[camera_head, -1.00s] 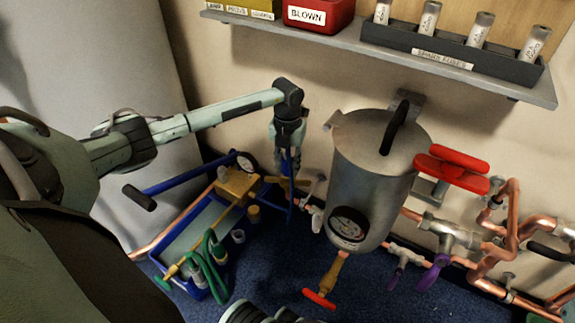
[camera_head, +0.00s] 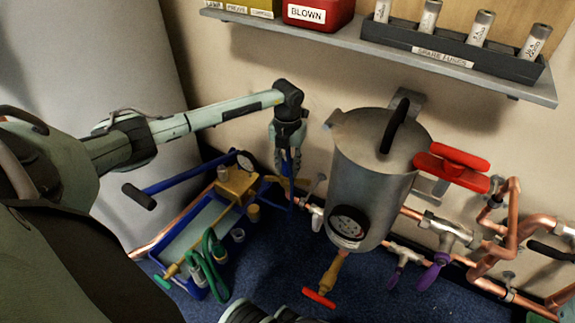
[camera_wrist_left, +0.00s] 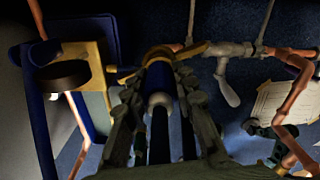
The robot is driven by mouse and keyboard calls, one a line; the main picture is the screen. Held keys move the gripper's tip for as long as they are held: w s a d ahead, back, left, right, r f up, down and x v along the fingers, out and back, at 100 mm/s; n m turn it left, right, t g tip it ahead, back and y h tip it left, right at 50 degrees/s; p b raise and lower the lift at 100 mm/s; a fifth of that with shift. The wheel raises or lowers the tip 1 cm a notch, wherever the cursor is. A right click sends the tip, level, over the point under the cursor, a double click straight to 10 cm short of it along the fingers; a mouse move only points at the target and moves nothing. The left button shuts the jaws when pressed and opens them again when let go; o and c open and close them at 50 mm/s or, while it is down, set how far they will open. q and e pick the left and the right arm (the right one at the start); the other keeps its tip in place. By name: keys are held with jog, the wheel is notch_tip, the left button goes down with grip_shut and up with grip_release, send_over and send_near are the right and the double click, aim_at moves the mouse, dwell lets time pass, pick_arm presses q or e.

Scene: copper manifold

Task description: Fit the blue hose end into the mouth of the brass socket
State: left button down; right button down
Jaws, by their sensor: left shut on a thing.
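My left gripper (camera_head: 287,168) points down beside the steel canister and is shut on the blue hose end. In the left wrist view, the blue hose end (camera_wrist_left: 159,78), with a pale band, lies between the two fingers (camera_wrist_left: 158,100). The brass socket (camera_wrist_left: 158,54) shows just beyond the hose tip, with a yellow-brass arm to its right. The tip and the socket line up closely there; I cannot tell whether the tip is inside the mouth or only in front of it. In the head view the gripper and hose largely hide the socket.
The steel canister (camera_head: 370,180) with a gauge stands close to the right of my left gripper. A blue tray (camera_head: 163,264) with a brass pump and green hoses is at left. Copper pipes (camera_head: 470,264) run at right. A shelf (camera_head: 350,44) crosses above.

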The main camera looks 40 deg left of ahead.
aim_at(288, 155)
pick_arm(q)
jog(key=shift+f, duration=0.4)
jog(key=c, duration=1.2)
grip_release()
jog(key=shift+o, duration=0.2)
jog(key=shift+r, duration=3.8)
